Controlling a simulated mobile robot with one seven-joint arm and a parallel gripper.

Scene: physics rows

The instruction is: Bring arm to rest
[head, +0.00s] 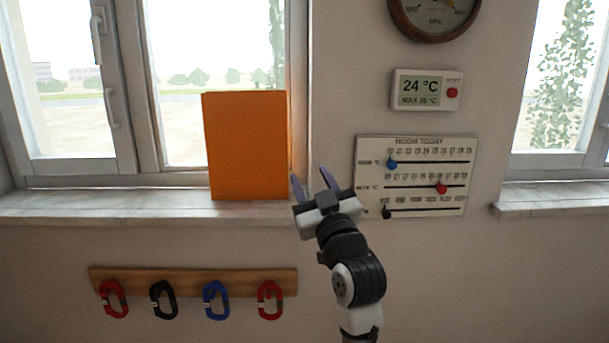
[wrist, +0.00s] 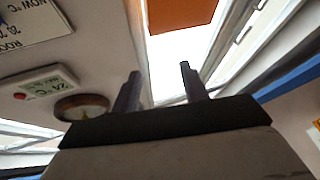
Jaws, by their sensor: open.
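My gripper (head: 313,186) is raised in front of the wall in the head view, its two fingers apart and nothing between them. It stands between an orange panel (head: 246,145) on its left and a white slider board (head: 418,176) on its right, and covers the board's lower left edge. In the wrist view my gripper (wrist: 158,88) also shows open and empty, with the orange panel (wrist: 180,14) beyond the fingertips. My arm comes up from the bottom of the head view. I cannot tell how far the fingers are from the wall.
The orange panel stands upright on the window sill (head: 120,207). A wooden rack (head: 190,280) with several coloured carabiners hangs below. A thermometer display (head: 427,90) and a round gauge (head: 434,14) are on the wall above the board. A second sill (head: 555,196) juts out at right.

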